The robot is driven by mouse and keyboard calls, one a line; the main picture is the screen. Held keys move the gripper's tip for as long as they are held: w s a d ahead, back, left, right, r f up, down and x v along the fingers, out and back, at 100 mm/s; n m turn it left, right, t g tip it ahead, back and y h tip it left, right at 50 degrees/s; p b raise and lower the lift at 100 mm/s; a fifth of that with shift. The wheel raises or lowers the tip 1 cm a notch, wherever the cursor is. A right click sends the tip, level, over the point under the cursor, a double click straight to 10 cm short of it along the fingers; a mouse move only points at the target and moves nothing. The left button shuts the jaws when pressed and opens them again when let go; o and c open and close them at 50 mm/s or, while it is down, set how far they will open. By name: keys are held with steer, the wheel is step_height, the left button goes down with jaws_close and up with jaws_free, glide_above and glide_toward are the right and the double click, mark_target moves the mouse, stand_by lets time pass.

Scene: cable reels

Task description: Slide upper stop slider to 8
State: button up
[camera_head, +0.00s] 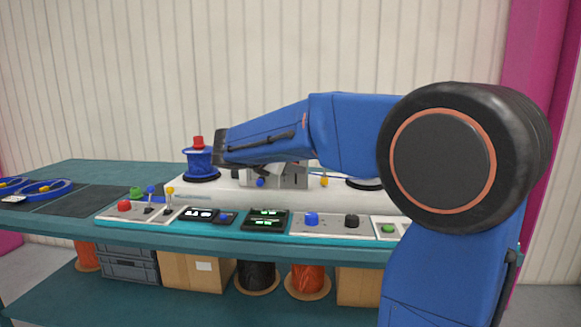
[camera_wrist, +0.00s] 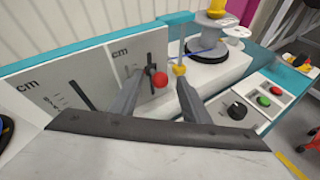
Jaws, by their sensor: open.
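My gripper (camera_wrist: 164,82) is open in the wrist view, its two grey fingers pointing at the device. A red ball knob (camera_wrist: 159,79) shows between the fingertips, nearer the left finger, in front of the right-hand panel marked "cm" (camera_wrist: 128,57). I cannot tell whether a finger touches it. A second "cm" panel (camera_wrist: 40,88) with a dark upright slot stands to the left. The scale numbers are too small to read, and I cannot tell which panel is the upper stop. In the head view my arm hides the gripper and most of the grey slider housing (camera_head: 294,177).
A yellow knob (camera_wrist: 180,70) stands just beyond the right finger. A reel (camera_wrist: 207,45) is behind it. A control panel with a black dial (camera_wrist: 237,110) lies at right. In the head view a blue reel (camera_head: 197,162) stands left on the white machine base (camera_head: 235,202).

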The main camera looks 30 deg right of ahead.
jaws_close()
steer(key=c, duration=1.1)
jaws_free()
steer(key=c, duration=1.1)
jaws_free()
steer(key=shift+r, duration=0.15)
steer(key=c, duration=1.1)
jaws_free()
steer(key=shift+r, duration=0.8)
steer(key=c, duration=1.1)
jaws_free()
steer(key=c, duration=1.1)
jaws_free()
jaws_free()
